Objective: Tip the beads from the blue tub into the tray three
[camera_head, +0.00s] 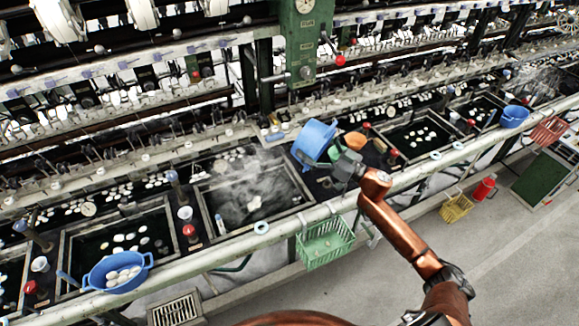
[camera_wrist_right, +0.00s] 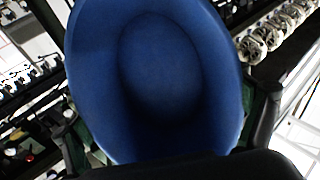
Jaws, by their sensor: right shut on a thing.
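A blue tub (camera_head: 313,142) is held up and tilted above the basin rail, at the right end of the steaming basin, in the head view. My right gripper (camera_head: 338,164) is shut on it. The tub (camera_wrist_right: 160,70) fills the middle of the right wrist view, with the gripper's dark fingers at either side; no beads show on its visible surface. Dark trays with white pieces run along the bench: a left one (camera_head: 70,262), a steaming middle one (camera_head: 205,200) and a right one (camera_head: 391,135). I cannot tell which is tray three. My left gripper is out of view.
Another blue tub (camera_head: 116,272) with white pieces sits at the left front, and one (camera_head: 514,116) at the right. A green basket (camera_head: 325,243) hangs on the front rail (camera_head: 400,180). An orange bowl (camera_head: 355,140) stands beside the held tub. The floor in front is partly clear.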

